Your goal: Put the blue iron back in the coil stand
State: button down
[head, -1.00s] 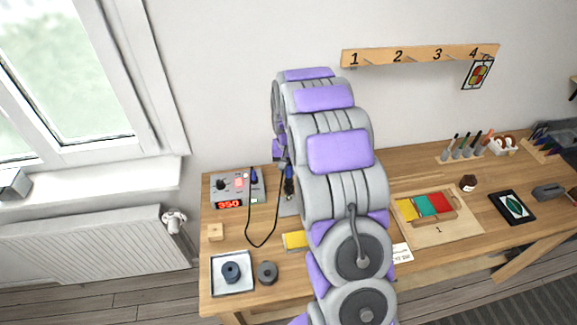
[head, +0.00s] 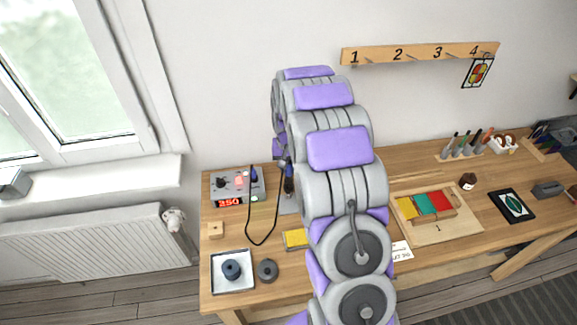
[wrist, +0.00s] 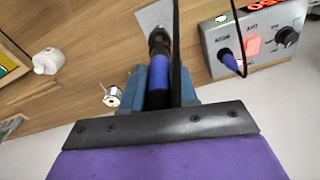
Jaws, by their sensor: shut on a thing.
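My gripper (wrist: 160,92) is shut on the blue iron (wrist: 161,72), seen in the wrist view with its blue grip between the fingers. The iron's dark front end points at a grey plate (wrist: 151,17) on the bench. In the head view the iron (head: 289,186) stands about upright just right of the soldering station (head: 237,187). My arm hides much of the area around it. I cannot clearly make out the coil stand, or whether the dark part at the iron's front belongs to it.
A black cable (head: 249,232) loops from the station over the bench. A white-bordered tray (head: 218,286) with a dark spool lies at the front left, beside another dark round piece (head: 267,271). A yellow block (head: 296,238) and a wooden board (head: 455,233) lie nearer my arm.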

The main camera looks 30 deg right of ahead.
jog(key=shift+f, duration=1.4)
jog(key=shift+c, duration=1.6)
grip_release()
jog(key=shift+r, duration=0.1)
jog(key=shift+r+p, duration=0.8)
jog(key=shift+r, duration=2.65)
